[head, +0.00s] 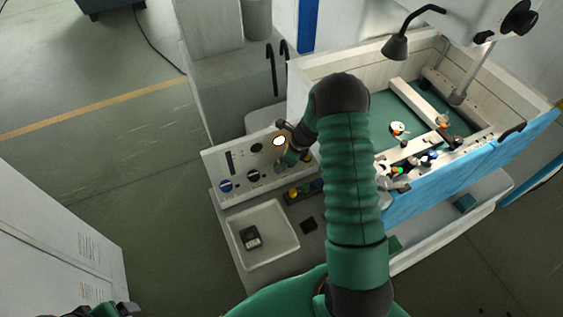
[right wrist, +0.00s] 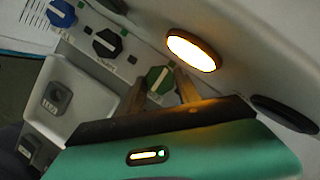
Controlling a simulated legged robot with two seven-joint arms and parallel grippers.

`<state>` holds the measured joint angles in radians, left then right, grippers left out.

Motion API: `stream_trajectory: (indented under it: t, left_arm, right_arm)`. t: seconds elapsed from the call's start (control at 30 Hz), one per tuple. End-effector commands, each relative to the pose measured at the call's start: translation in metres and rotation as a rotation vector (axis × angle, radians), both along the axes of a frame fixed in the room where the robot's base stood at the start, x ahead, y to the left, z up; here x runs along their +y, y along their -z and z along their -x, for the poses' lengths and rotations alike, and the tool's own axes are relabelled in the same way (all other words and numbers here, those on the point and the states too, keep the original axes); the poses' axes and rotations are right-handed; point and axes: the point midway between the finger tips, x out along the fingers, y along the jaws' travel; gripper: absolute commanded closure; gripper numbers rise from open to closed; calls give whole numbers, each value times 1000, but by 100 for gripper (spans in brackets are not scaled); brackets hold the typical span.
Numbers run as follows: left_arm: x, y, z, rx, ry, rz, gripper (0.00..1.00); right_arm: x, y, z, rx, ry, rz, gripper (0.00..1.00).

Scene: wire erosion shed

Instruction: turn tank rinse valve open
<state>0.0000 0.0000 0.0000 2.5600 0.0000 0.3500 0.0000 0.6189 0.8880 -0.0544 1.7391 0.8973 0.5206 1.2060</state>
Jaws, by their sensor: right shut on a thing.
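A pale control panel carries a blue knob (head: 225,186), a black knob (head: 252,176) and a green knob (right wrist: 157,79) in a row. In the head view my arm and gripper partly hide this knob. A pale line shows across its face, slanting in the right wrist view. My left gripper (head: 108,310) shows only partly at the bottom left edge; its jaws are unclear.
A lit amber-ringed lamp (head: 279,141) sits above the green knob. A white tray (head: 289,250) with a dark gauge-like device (head: 250,237) lies in front of the panel. A machine tank (head: 400,207) with a blue front stands at right.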

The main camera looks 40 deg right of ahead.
Motion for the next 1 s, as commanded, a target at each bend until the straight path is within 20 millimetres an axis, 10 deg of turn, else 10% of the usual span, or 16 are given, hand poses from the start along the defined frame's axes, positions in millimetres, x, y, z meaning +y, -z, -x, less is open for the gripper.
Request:
stream_trajectory:
  t: [0.27, 0.3, 0.33, 0.73, 1.0]
  left_arm:
    - [0, 0, 0, 0, 0, 0, 13]
    - [0, 0, 0, 0, 0, 0, 13]
    - [0, 0, 0, 0, 0, 0, 13]
    - [0, 3, 0, 0, 0, 0, 13]
    - [0, 15, 0, 0, 0, 0, 13]
  right_arm:
    - [-3, -1, 0, -1, 0, 7, 100]
    - [-3, -1, 0, -1, 1, 6, 55]
    - [-2, -1, 0, -1, 1, 6, 51]
    - [-3, -9, 2, -2, 0, 5, 51]
    - [-17, -73, 25, -6, 2, 8, 51]
